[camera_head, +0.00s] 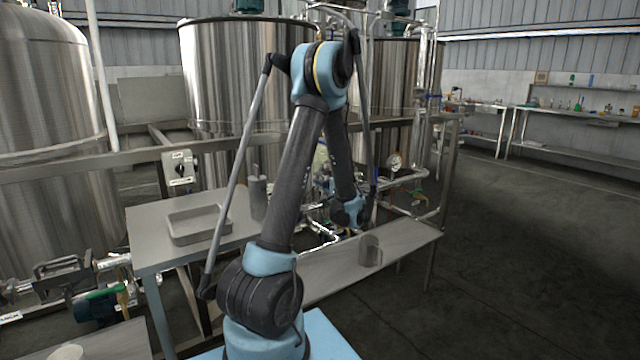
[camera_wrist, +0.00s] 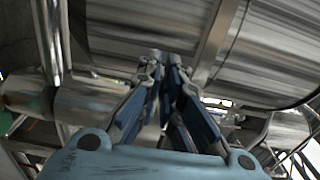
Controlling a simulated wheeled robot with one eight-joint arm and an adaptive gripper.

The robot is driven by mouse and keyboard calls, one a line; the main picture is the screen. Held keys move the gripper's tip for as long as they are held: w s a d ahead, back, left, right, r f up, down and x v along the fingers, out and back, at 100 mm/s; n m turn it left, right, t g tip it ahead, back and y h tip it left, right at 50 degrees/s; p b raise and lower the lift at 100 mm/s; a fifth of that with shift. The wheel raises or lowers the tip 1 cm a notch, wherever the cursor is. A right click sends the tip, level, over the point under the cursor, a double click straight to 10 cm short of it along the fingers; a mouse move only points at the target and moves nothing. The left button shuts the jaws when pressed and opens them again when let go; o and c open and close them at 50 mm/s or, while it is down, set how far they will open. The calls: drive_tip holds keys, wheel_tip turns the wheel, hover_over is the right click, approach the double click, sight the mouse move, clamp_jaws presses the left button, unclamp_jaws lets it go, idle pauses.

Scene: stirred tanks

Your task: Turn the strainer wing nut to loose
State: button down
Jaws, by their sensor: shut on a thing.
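My gripper (camera_wrist: 165,62) shows in the wrist view, its blue and grey fingers drawn close together at the tips in front of large shiny metal cylinders. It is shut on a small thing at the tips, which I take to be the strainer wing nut. The fingers hide the nut almost wholly, so I cannot tell how far it is turned. In the head view my arm reaches down to the pipework behind the low steel bench, and the gripper and strainer are hidden there.
A side table (camera_head: 150,240) bears a metal tray (camera_head: 180,237) and a steel cylinder (camera_head: 258,197). A low bench (camera_head: 325,272) carries a grey container (camera_head: 369,250). A pressure gauge (camera_head: 395,162) and pipes stand close to my wrist. Open floor (camera_head: 530,250) lies to the right.

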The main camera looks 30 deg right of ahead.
drive_tip(key=shift+a+f, duration=0.1)
drive_tip(key=shift+a, duration=0.05)
drive_tip(key=c, duration=2.1)
unclamp_jaws()
drive_tip(key=shift+o, duration=0.2)
drive_tip(key=s+d, duration=0.1)
drive_tip(key=s, duration=1)
drive_tip(key=shift+s, duration=0.4)
drive_tip(key=shift+o, duration=0.6)
